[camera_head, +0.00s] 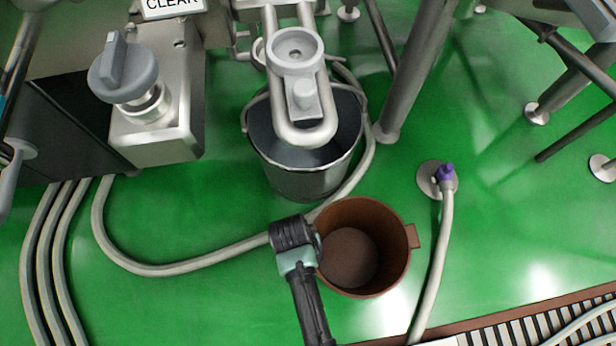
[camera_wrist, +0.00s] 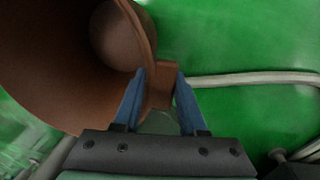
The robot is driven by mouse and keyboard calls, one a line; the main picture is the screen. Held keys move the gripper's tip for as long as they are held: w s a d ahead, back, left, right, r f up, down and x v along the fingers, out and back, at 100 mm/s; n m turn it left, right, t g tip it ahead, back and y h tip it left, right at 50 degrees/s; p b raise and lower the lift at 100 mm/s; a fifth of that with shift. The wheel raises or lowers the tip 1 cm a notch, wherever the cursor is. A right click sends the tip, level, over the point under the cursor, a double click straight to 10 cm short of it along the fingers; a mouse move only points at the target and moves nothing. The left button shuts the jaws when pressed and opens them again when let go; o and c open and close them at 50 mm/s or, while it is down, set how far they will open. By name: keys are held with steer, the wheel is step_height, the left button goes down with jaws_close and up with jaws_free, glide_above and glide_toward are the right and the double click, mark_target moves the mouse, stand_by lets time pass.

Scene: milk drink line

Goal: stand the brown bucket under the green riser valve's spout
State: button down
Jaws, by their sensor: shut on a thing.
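The brown bucket (camera_head: 378,215) is right of centre in the head view, empty, mouth up, with one tab showing on its right rim. Its wall and a tab also show in the wrist view (camera_wrist: 55,75). My gripper (camera_head: 318,243) reaches the bucket's left side in the head view. In the wrist view its two blue fingers (camera_wrist: 160,84) are shut on the tab at the rim. I cannot tell whether the bucket touches the floor. I cannot make out a green riser valve or its spout in either view.
A grey bucket (camera_head: 302,180) stands behind the brown one, under a steel pipe loop (camera_head: 328,100). A hose (camera_head: 190,268) curves behind the brown bucket; another (camera_head: 437,260) runs to a purple-topped floor fitting (camera_head: 446,172). A drain grating (camera_head: 520,336) lies front right. Green floor is open at right.

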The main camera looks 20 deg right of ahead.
step_height(320, 180, down, 4)
steer(key=b, duration=0.2)
steer(key=shift+w+f+b, duration=0.1)
steer(key=shift+f+b, duration=0.1)
steer(key=shift+b, duration=0.1)
steer(key=shift+c, duration=2.3)
jaws_free()
steer(key=shift+f, duration=0.1)
steer(key=r+p, duration=0.2)
steer(key=r, duration=0.2)
steer(key=a+r+p, duration=0.1)
steer(key=r+p, duration=0.2)
steer(key=r, duration=0.1)
steer(key=r+p, duration=0.2)
steer(key=r, duration=0.2)
steer(key=shift+w+a+p, duration=0.1)
steer(key=shift+a+p, duration=0.1)
steer(key=shift+p, duration=0.1)
